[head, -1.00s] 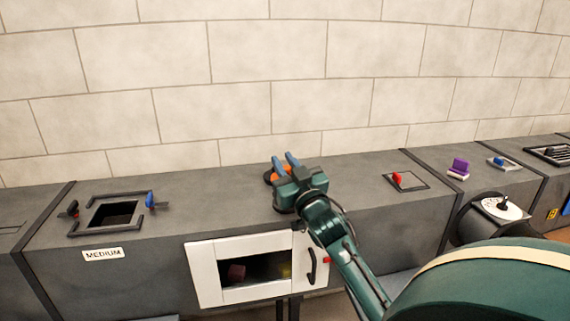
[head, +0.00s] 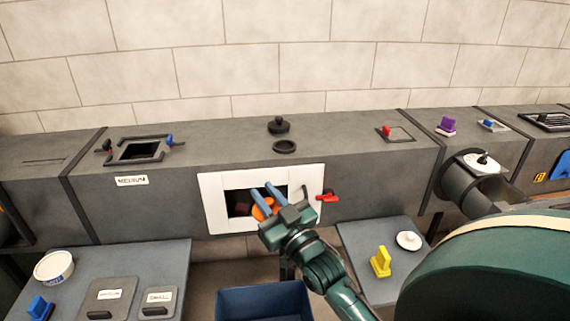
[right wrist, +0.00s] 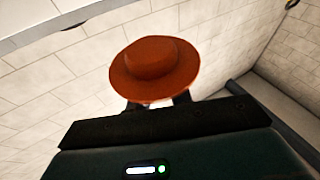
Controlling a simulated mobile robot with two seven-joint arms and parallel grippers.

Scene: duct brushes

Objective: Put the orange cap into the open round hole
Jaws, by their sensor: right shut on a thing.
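My right gripper (head: 270,197) is shut on the orange cap (head: 262,209). It holds the cap in front of the duct's front face, by the white-framed window. The right wrist view shows the cap (right wrist: 155,67) as a wide round disc with a raised middle, just beyond the fingers. A round black ring (head: 285,146), which looks like the rim of the round hole, lies on the duct top, above and behind the gripper. The cap is apart from it. How deep the opening is cannot be told. My left gripper is not in view.
A black knobbed piece (head: 278,126) sits behind the ring. The white window frame (head: 213,203) has a red handle (head: 328,197) at its right. A blue bin (head: 264,303) stands below, between two grey tables (head: 150,258). A square framed opening (head: 138,150) is at left.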

